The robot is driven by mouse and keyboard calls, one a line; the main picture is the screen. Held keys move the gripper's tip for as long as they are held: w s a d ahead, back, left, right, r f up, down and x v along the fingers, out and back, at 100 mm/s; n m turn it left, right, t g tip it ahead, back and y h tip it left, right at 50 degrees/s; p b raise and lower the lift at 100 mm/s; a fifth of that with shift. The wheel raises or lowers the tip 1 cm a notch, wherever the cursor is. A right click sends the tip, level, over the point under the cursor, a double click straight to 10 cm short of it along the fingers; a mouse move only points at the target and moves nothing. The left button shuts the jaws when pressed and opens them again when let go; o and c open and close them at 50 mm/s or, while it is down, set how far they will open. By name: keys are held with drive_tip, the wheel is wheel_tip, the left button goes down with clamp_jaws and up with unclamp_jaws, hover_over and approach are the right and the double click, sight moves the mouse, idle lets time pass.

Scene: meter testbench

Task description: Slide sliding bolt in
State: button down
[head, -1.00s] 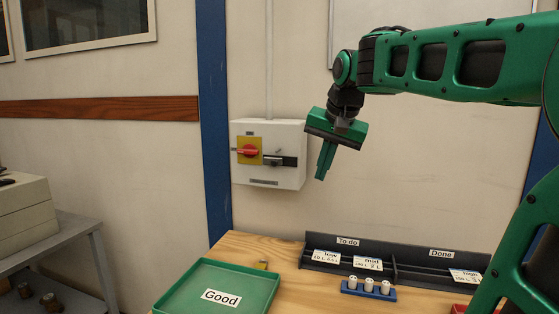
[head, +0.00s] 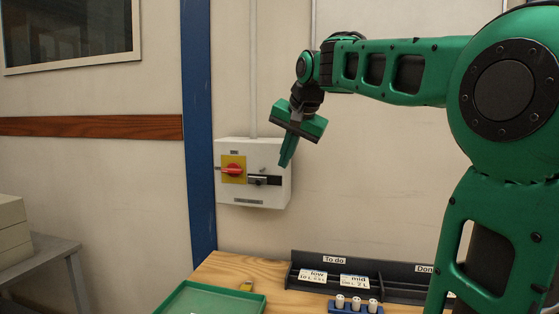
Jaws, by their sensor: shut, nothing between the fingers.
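The sliding bolt (head: 258,181) is a small metal piece in a dark slot on the front of a pale grey switch box (head: 240,201) on the wall. It sits just right of a red rotary handle (head: 232,170) on a yellow plate (head: 235,179). My gripper (head: 284,164) is shut and empty. Its fingers point down in front of the box's upper right part, above and right of the bolt. I cannot tell the depth gap between fingertips and box. The bolt's exact position in its slot is too small to read.
A wooden bench (head: 224,269) stands below the box. It carries a green tray (head: 259,298), a dark card rack (head: 307,258) and a blue holder (head: 346,308) with white pegs. A blue post (head: 199,120) is left of the box. The wall to the right is bare.

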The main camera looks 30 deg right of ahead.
sight(256, 181)
drive_tip(key=w+a+f, duration=0.1)
drive_tip(key=w+f, duration=0.5)
drive_tip(key=w, duration=0.1)
drive_tip(key=shift+w+a+f, duration=0.15)
drive_tip(key=shift+a+f, duration=0.05)
drive_tip(key=shift+a, duration=0.05)
